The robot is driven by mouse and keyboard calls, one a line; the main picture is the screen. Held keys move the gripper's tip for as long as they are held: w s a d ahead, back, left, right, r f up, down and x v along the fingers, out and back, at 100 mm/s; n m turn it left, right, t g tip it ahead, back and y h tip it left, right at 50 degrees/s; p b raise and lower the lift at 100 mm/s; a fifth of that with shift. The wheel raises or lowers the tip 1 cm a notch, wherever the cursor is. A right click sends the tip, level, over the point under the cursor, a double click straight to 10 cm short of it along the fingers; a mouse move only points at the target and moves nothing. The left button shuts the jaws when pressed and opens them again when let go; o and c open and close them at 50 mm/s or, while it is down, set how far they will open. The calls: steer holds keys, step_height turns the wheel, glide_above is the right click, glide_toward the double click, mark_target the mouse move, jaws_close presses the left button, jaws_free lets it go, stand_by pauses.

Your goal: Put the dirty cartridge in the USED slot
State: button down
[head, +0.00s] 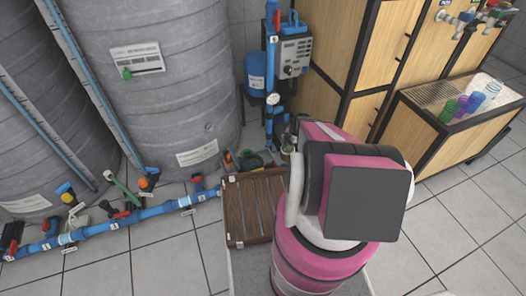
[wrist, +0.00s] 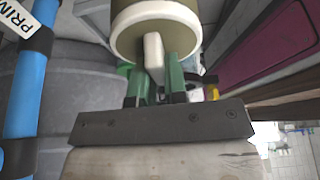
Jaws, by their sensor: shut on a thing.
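My gripper (wrist: 154,77) shows in the wrist view, its two green fingers closed on the white tab of a round cartridge (wrist: 127,38). The cartridge has a pale rim and a brownish-olive end face turned toward the wrist camera. Its far end is cut off by the top of the picture. In the head view my pink and grey arm hides the gripper and the cartridge. I cannot make out a USED slot or its label in either view.
A brown slatted wooden rack (head: 250,208) lies left of my arm. Blue pipes with valves (head: 150,213) run along the floor before large grey tanks (head: 165,75). A wooden cabinet with a wire-topped tray of coloured bottles (head: 463,105) stands right. Tiled floor at right is clear.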

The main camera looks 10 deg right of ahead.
steer(key=w+a, duration=0.9)
steer(key=a, duration=0.4)
step_height(320, 180, down, 7)
steer(key=shift+s+d, duration=0.3)
steer(key=shift+f, duration=0.1)
steer(key=c, duration=1.1)
jaws_free()
steer(key=shift+c, duration=0.2)
